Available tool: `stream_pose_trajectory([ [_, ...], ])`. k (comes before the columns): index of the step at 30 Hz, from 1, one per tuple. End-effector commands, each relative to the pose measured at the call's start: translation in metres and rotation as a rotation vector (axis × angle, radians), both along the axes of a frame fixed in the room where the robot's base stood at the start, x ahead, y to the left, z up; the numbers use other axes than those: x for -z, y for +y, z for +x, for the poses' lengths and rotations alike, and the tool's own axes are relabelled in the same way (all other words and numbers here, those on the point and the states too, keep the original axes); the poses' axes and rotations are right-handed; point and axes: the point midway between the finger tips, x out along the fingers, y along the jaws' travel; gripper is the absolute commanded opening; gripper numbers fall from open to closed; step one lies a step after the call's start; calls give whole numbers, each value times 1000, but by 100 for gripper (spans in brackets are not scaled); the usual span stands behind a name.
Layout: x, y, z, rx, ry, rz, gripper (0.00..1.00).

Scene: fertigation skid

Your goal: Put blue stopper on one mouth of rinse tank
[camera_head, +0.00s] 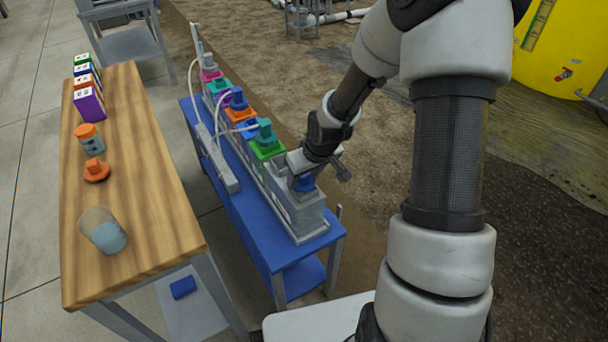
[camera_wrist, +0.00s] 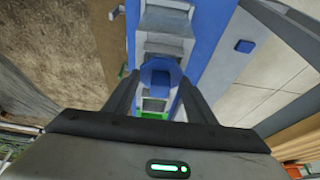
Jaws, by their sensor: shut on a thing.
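The blue stopper (camera_head: 304,183) is between the fingers of my gripper (camera_head: 303,177), over the near end of the blue bench. The wrist view shows the stopper (camera_wrist: 160,75) between the two dark fingertips (camera_wrist: 158,82), which are shut on it. The rinse tank appears to be the clear grey tank (camera_head: 306,218) at the near end of the row. A grey mouth of it (camera_wrist: 166,45) shows just beyond the stopper in the wrist view. The stopper is at the tank's top; whether it touches or sits in a mouth I cannot tell. My gripper hides part of the tank top.
Tanks with green (camera_head: 267,150), orange and other coloured tops continue along the blue bench (camera_head: 262,240). A white strip with tubes lies beside them. The wooden table (camera_head: 150,215) at left holds an orange stopper (camera_head: 96,171), a jar, a beaker (camera_head: 104,230) and coloured boxes.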

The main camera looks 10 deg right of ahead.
Motion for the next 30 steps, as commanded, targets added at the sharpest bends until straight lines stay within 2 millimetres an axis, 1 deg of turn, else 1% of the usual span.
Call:
stream_pose_trajectory([
  [1,6,0,0,0,0,0,30],
  [3,8,0,0,0,-1,0,30],
  [12,9,0,0,0,-1,-1,30],
  [13,9,0,0,0,-1,-1,52],
  [16,9,0,0,1,-1,0,69],
  [17,9,0,0,1,-1,0,72],
  [26,7,-1,0,1,-1,0,72],
  [29,-1,-2,-2,2,-1,0,72],
  [30,-7,-3,-4,4,-2,0,72],
])
